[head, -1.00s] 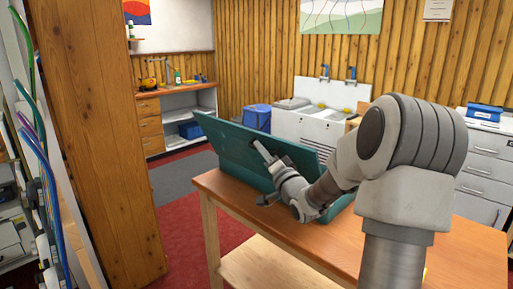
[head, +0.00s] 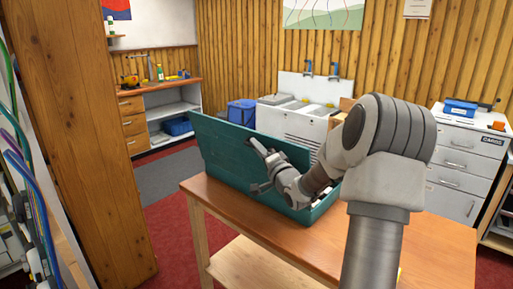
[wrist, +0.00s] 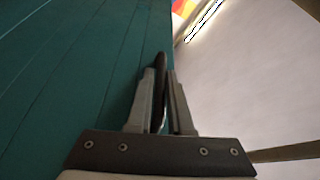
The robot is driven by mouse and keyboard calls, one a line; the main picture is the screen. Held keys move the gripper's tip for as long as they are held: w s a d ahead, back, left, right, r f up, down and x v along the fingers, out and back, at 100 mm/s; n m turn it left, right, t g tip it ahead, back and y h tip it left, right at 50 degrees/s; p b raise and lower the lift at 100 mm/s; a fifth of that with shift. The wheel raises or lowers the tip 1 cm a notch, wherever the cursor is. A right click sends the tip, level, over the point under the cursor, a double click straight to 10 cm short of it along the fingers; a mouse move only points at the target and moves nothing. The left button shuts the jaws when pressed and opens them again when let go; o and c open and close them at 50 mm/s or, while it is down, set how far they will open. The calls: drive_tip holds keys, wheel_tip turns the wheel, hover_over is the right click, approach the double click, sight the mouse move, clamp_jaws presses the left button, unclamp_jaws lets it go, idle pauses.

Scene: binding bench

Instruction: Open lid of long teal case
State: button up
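The long teal case (head: 236,180) sits on the wooden table, with its lid (head: 215,140) raised and tilted up. A little of the case's inside with pale items shows at its right end, beside my arm. My gripper (head: 252,143) is at the lid, close below its upper edge. In the wrist view, the lid (wrist: 70,75) fills the left side, and my gripper's fingers (wrist: 161,72) are nearly together at the lid's edge. My arm hides much of the case's right part.
The orange-brown table (head: 420,240) is clear to the right and front of the case. A wooden post (head: 80,150) stands close on the left. A white sink unit (head: 295,125) and grey drawers (head: 460,165) stand behind.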

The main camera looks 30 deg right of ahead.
drive_tip(key=o, duration=0.3)
drive_tip(key=shift+o, duration=0.2)
drive_tip(key=shift+s, duration=0.1)
drive_tip(key=s+f, duration=0.2)
drive_tip(key=s, duration=1.5)
drive_tip(key=shift+a+f+p, duration=0.3)
drive_tip(key=shift+a, duration=0.05)
drive_tip(key=shift+s, duration=0.1)
drive_tip(key=s, duration=0.2)
drive_tip(key=s+f+p, duration=0.1)
drive_tip(key=s, duration=0.2)
drive_tip(key=shift+s+d+f+p, duration=0.15)
drive_tip(key=shift+s+d+p, duration=0.1)
drive_tip(key=shift+s+p, duration=0.15)
drive_tip(key=p, duration=0.3)
drive_tip(key=shift+s+d+f, duration=0.1)
drive_tip(key=shift+s+f, duration=0.05)
drive_tip(key=shift+s, duration=0.25)
